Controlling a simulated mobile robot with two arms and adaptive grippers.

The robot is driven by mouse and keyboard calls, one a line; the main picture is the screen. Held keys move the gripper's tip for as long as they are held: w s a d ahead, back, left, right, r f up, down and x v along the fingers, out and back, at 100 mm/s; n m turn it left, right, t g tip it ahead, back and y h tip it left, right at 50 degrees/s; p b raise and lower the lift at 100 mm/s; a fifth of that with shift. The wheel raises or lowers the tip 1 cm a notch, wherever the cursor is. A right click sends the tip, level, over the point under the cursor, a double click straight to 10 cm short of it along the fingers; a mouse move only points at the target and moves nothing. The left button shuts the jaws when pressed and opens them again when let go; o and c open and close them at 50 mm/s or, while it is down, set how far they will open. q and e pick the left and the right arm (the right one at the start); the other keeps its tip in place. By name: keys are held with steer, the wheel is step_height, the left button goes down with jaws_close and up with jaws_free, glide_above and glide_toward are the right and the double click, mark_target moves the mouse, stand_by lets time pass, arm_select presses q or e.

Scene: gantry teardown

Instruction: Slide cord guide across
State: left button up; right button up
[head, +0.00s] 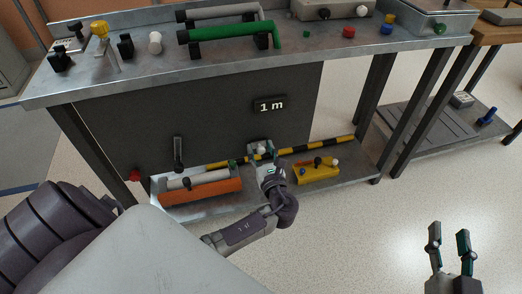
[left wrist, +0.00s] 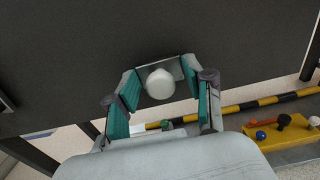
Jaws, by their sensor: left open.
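A white round knob on a small metal plate (left wrist: 160,84) stands against the dark panel in the left wrist view. It may be the cord guide; I cannot tell for sure. My left gripper (left wrist: 160,77) is open, with one finger on each side of the knob. Whether the fingers touch it is unclear. In the head view my left gripper (head: 262,152) is low in front of the panel (head: 200,110), largely covering the knob. My right gripper (head: 449,240) is open and empty over the floor at the lower right.
A black-and-yellow striped bar (head: 318,147) runs low along the panel. An orange bin (head: 202,191) and a yellow tray (head: 317,175) sit on the lower shelf. A dark handle (head: 178,153) is left of my gripper. The bench top (head: 225,62) overhangs above.

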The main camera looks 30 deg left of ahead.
mark_target(290, 135)
arm_select(q)
jaws_close()
steer(key=w+d, duration=0.4)
steer(key=shift+w, duration=0.25)
steer(key=w+d, duration=0.1)
steer(key=w+d+b, duration=0.1)
steer(key=w, duration=0.1)
steer(key=shift+w+d, duration=0.1)
steer(key=shift+d, duration=0.2)
steer(key=shift+w+d+r, duration=0.1)
arm_select(e)
steer(key=r+t, duration=0.2)
steer(key=r, duration=0.1)
steer(key=r+t+y, duration=0.1)
steer(key=r, duration=0.1)
steer(key=shift+s+a, duration=0.25)
steer(key=shift+a, duration=0.15)
